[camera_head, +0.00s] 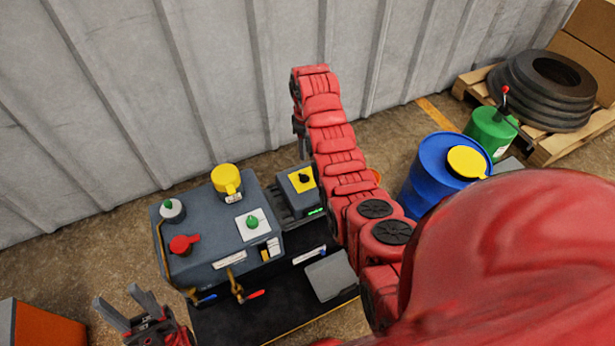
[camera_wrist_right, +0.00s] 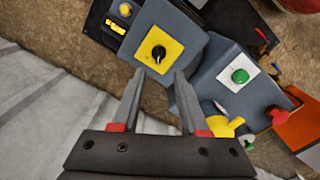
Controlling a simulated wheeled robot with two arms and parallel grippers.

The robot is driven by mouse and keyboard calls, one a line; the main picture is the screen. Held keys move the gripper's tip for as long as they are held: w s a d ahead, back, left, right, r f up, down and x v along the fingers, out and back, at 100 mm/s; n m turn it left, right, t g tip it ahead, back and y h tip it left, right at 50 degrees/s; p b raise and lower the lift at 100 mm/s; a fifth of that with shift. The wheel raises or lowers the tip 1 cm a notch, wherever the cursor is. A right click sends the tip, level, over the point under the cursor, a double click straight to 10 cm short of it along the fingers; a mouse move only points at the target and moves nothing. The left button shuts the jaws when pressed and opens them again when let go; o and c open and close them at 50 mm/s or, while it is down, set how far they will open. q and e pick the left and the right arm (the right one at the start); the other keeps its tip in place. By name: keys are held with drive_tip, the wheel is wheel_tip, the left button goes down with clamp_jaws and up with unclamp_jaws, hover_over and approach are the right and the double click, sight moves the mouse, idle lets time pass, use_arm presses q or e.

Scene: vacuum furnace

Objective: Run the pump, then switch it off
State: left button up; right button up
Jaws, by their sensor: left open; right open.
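A grey switch box with a black rotary knob on a yellow plate (camera_head: 301,180) stands beside the grey-blue pump unit (camera_head: 202,246). In the right wrist view the black knob (camera_wrist_right: 158,54) lies just beyond my right gripper (camera_wrist_right: 160,76). That gripper is open and empty, its fingertips on either side of the knob's line. I cannot tell whether they touch the plate. My arm hides most of it in the head view. The pump carries a green knob on a white plate (camera_head: 252,223), a red handle (camera_head: 184,244) and a yellow cap (camera_head: 226,178). My left gripper (camera_head: 124,304) is open and empty, low at the left.
Valves with blue and red levers (camera_head: 252,295) stick out at the pump's front. A blue drum (camera_head: 437,172), a green canister (camera_head: 490,131) and a pallet with black rings (camera_head: 542,88) stand to the right. A corrugated wall (camera_head: 200,80) closes the back. An orange box (camera_head: 45,326) is at lower left.

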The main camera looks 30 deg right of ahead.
sight(307, 176)
wheel_tip(307, 176, down, 13)
drive_tip(key=shift+w+r+b, duration=0.1)
drive_tip(key=shift+b, duration=0.6)
clamp_jaws()
